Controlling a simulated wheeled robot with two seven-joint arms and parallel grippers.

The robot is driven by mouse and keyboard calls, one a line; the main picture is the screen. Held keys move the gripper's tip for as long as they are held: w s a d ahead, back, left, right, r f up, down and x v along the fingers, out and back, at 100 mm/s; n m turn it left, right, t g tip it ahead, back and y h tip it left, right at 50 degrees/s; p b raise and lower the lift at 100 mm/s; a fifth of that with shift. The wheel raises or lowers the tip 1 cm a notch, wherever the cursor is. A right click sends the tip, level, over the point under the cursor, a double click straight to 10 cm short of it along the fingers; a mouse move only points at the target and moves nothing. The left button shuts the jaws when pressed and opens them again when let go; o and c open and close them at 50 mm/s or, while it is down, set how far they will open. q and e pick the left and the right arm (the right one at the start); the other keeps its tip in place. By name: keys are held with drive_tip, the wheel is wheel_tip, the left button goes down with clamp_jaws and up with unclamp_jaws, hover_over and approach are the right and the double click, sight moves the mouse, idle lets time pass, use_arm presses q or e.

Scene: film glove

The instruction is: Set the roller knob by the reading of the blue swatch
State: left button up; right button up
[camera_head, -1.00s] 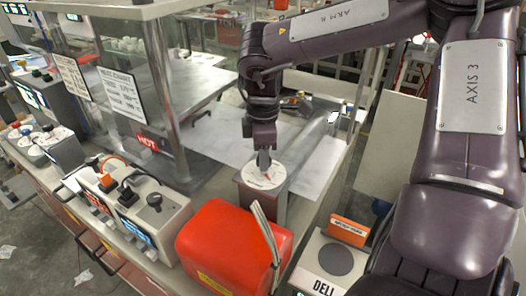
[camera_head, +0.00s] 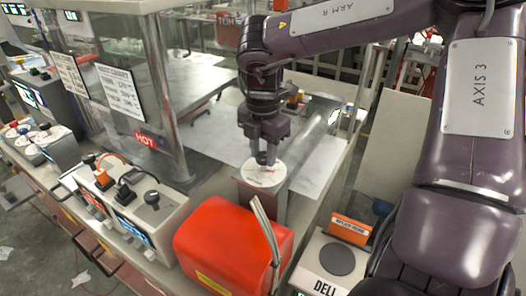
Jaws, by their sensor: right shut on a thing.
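My right gripper (camera_head: 265,158) points straight down over a round white dial (camera_head: 262,179) on top of a grey housing at the bench edge. Its fingers are shut at the middle of the dial, on what looks like the roller knob. The fingers cover most of the knob, so its setting cannot be read. Small dark marks on the dial face are too small to make out. I cannot pick out a blue swatch. My left gripper is not in view.
A red rounded box (camera_head: 225,245) stands just in front of the dial housing. A white unit with a grey round pad (camera_head: 338,260) is at the lower right. Control boxes with knobs (camera_head: 150,212) line the bench at left. A glass enclosure with a HOT sign (camera_head: 146,141) stands behind.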

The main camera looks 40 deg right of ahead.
sight(263, 155)
drive_tip(key=shift+r+n, duration=0.1)
drive_tip(key=shift+n, duration=1.4)
drive_tip(key=o, duration=1)
drive_tip(key=shift+c, duration=0.2)
wheel_tip(263, 155, up, 8)
drive_tip(key=shift+f+b, duration=0.1)
drive_tip(key=shift+b, duration=0.6)
